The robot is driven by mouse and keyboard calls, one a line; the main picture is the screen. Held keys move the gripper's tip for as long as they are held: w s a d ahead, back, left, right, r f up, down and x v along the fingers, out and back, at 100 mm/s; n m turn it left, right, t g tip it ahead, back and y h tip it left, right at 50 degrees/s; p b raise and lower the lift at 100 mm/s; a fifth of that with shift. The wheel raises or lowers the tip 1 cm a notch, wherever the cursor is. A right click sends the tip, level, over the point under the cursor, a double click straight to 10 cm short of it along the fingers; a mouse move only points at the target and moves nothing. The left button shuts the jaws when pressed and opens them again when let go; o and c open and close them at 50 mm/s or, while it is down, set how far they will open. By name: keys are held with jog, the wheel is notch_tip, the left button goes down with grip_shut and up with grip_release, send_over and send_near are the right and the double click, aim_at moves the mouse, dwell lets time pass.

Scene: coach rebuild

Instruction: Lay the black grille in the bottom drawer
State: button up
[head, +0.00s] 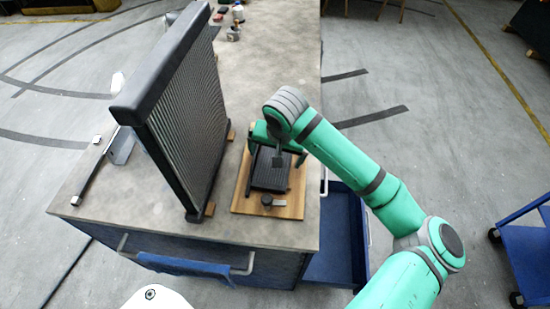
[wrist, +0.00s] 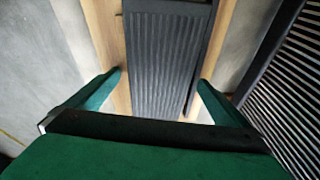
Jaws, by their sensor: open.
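The black grille (head: 270,172) is a ribbed dark panel lying on a wooden board (head: 290,206) on the bench top. My gripper (head: 277,155) is above it, pointing down. In the wrist view the grille (wrist: 165,62) lies between my two green fingers (wrist: 160,82), which are spread wide with a gap on each side. Nothing is held. An open blue drawer (head: 342,235) sticks out low from the right side of the bench, partly hidden by my arm. Its visible floor looks empty.
A large upright radiator (head: 190,120) stands on the bench just left of the board; its fins also show in the wrist view (wrist: 295,85). Small parts lie at the far end. A blue cart (head: 525,245) stands at the right. The bench front has a handle with a blue cloth (head: 185,265).

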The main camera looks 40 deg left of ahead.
jog(key=c, duration=1.4)
jog(key=shift+c, duration=0.2)
